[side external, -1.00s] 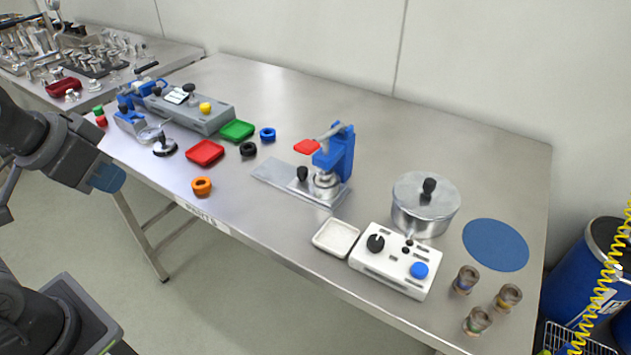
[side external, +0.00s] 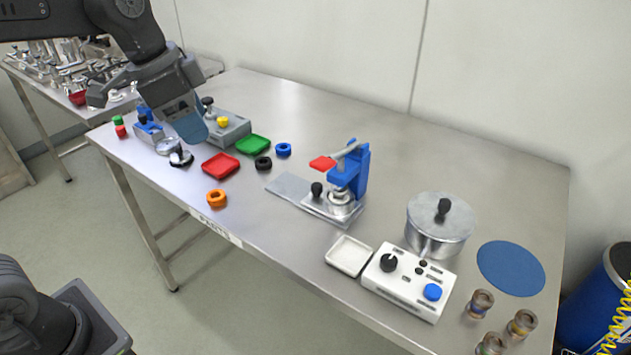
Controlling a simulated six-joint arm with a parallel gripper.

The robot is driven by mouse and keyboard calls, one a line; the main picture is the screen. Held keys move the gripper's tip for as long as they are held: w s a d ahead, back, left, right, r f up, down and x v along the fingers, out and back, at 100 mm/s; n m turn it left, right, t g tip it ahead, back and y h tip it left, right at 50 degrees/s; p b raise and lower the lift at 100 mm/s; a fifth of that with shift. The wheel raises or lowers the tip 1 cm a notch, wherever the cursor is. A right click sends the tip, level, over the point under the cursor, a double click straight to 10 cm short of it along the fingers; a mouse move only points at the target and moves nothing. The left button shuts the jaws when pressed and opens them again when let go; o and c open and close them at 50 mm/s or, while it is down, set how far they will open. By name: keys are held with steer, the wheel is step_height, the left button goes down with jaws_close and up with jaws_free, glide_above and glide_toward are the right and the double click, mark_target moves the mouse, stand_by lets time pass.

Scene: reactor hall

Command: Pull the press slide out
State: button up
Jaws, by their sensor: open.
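The blue press (side external: 356,172) stands mid-table with a red-tipped lever (side external: 323,163) reaching left. Its slide (side external: 328,207) is a metal plate with a black knob (side external: 317,189) standing at its left side. A round metal piece (side external: 341,202) sits beneath the press head, at the slide's right. A flat metal base strip (side external: 287,187) extends left of the slide and is bare. My gripper (side external: 188,130) is open, above the left part of the table, well left of the press and apart from it. Nothing shows between the fingers, though their tips are seen poorly.
A grey device (side external: 228,128) stands behind my gripper. A pot (side external: 440,225) and white control box (side external: 408,281) stand right of the press.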

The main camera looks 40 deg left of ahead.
steer(key=w+d+f+m+g+h, duration=0.1)
steer(key=w+f+m+g+h, duration=0.1)
steer(key=w+m, duration=0.8)
steer(key=m+g+h, duration=0.1)
steer(key=m+g, duration=0.1)
steer(key=m, duration=0.2)
glide_toward(316, 184)
steer(key=x, duration=0.9)
steer(key=shift+f, duration=0.1)
jaws_close()
